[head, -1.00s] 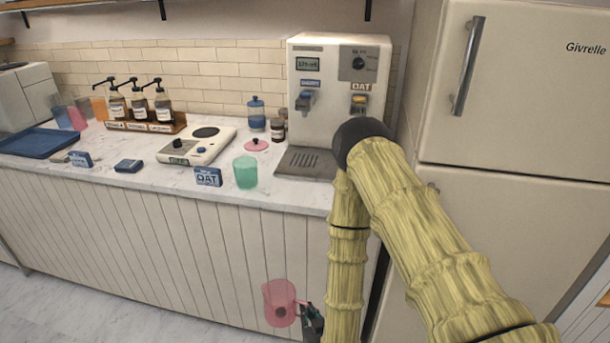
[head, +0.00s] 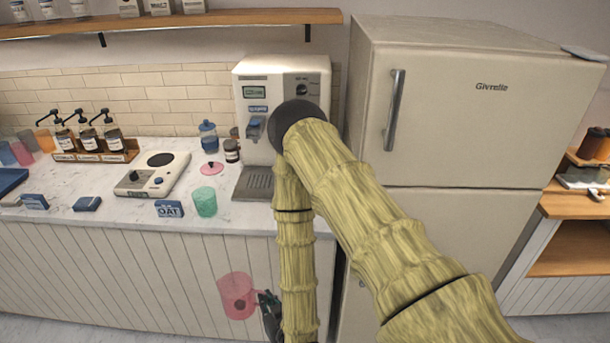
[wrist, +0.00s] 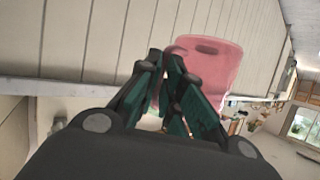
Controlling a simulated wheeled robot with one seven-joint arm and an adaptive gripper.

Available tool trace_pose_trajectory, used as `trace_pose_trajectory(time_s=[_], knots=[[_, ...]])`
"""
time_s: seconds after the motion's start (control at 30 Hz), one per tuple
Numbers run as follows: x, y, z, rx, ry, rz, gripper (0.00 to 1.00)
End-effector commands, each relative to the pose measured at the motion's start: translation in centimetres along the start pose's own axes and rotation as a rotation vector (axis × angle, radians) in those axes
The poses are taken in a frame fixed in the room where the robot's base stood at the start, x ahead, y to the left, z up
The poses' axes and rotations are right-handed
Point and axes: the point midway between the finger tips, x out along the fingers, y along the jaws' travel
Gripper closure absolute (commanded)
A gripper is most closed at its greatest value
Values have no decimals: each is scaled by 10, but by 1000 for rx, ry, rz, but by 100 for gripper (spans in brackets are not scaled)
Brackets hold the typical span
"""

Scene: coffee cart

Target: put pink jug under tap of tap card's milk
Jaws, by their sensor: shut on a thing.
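My gripper (head: 268,303) is shut on the translucent pink jug (head: 237,295), in front of the counter panels and below the counter top. The dispenser (head: 262,85) stands at the back of the counter beside the fridge. Its left tap (head: 255,130) shows under a small blue label (head: 257,109), too small to read for sure. My arm hides its right tap. A drip tray (head: 254,183) lies below. A blue-and-white card (head: 169,209) reading OAT stands at the counter front.
A green cup (head: 204,201) stands near the counter edge, left of the drip tray. A pink lid (head: 211,168), a blue-lidded jar (head: 208,137) and a dark jar (head: 231,151) are close by. The fridge (head: 450,120) bounds the right side.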

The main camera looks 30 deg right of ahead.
Motion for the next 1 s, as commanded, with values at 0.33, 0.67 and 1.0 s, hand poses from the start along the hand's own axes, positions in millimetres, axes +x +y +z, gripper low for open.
trace_pose_trajectory(time_s=[0.33, 0.67, 1.0], knots=[[-6, -3, -9, -3, -7, -5, 100], [-6, -2, -8, -4, -9, -4, 100], [-5, -2, -12, -3, -1, -3, 100]])
